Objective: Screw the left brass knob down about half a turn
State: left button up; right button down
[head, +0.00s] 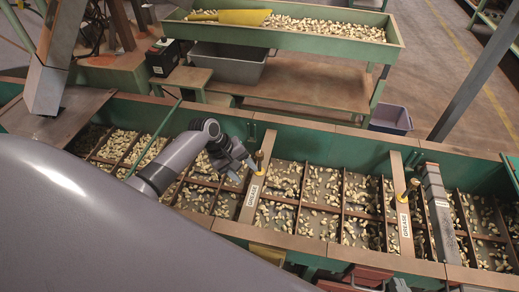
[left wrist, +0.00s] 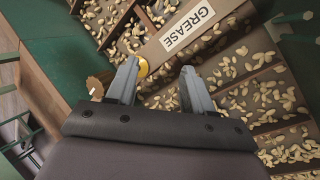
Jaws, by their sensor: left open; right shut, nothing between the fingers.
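The left brass knob (head: 259,156) stands upright on a yellow collar, on a crossbar labelled GREASE (head: 251,199) in the head view. In the left wrist view its brown scalloped head (left wrist: 95,88) shows outside the left finger, and the yellow collar (left wrist: 143,67) shows beside that finger's tip. The stem between them is hidden behind the finger. My left gripper (head: 240,168) is open and just left of the knob in the head view; its fingers (left wrist: 160,78) are not around the knob's head. My right gripper is not in view.
A second brass knob (head: 413,184) stands on another GREASE crossbar to the right. The long green hopper (head: 310,147) has divided compartments of nuts around the crossbars. A green trough (head: 300,40) with a yellow scoop (head: 240,17) stands behind. A grey bin (head: 391,119) sits on the floor.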

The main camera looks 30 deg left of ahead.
aim_at(258, 158)
pick_arm(q)
jog(key=a+f+m+t+y+b, duration=0.35)
jog(key=a+m+y, duration=0.75)
jog(key=m, duration=0.7)
jog(key=d+r+m+t+h, duration=0.1)
jog(key=d+m+t, duration=0.3)
jog(key=m, duration=0.5)
jog(key=d+r+m+t+h+b, duration=0.1)
jog(key=d+r+m+t+h, duration=0.1)
jog(key=d+m, duration=0.3)
jog(key=s+d+r+m+t+h+b, duration=0.1)
jog(key=d+m+t, duration=0.3)
jog(key=m, duration=0.9)
jog(key=shift+d+r+t+h, duration=0.35)
jog(key=shift+r+t+h, duration=0.25)
jog(key=shift+t, duration=0.25)
jog(key=shift+m, duration=0.3)
jog(key=shift+w+a+b, duration=0.2)
jog(key=shift+w+b, duration=0.5)
jog(key=shift+w, duration=2.8)
pick_arm(e)
jog(key=f, duration=0.2)
jog(key=a+f, duration=0.1)
jog(key=f, duration=0.1)
jog(key=shift+w+f, duration=0.15)
jog(key=shift+w, duration=0.05)
pick_arm(q)
jog(key=c, duration=0.9)
pick_arm(e)
jog(key=shift+a, duration=0.1)
